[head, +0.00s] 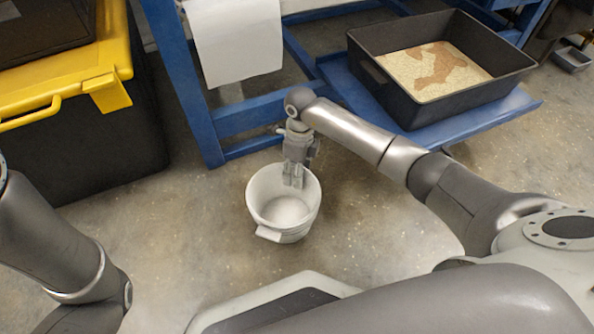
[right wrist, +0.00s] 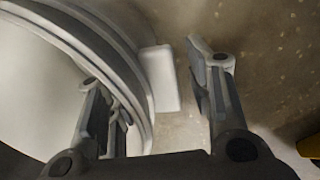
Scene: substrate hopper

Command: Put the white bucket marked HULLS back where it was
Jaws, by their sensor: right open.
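A white bucket (head: 259,205) stands upright on the concrete floor in the middle of the head view, with a pale tab on its near rim. It looks empty apart from its pale bottom; no HULLS marking shows. My right gripper (head: 293,184) points down at the bucket's far rim. In the right wrist view the bucket (right wrist: 40,90) fills the left side. There my right gripper (right wrist: 150,72) is open, one finger over the bucket's inside and the other outside, with a white tab on the rim between them. My left gripper is out of view.
A blue frame (head: 187,90) stands behind the bucket, with a white sheet (head: 236,40) hanging on it. A black tray (head: 412,98) with pale and brown grains sits on a blue shelf (head: 475,122). A black-and-yellow bin (head: 95,150) stands left. Floor around the bucket is clear.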

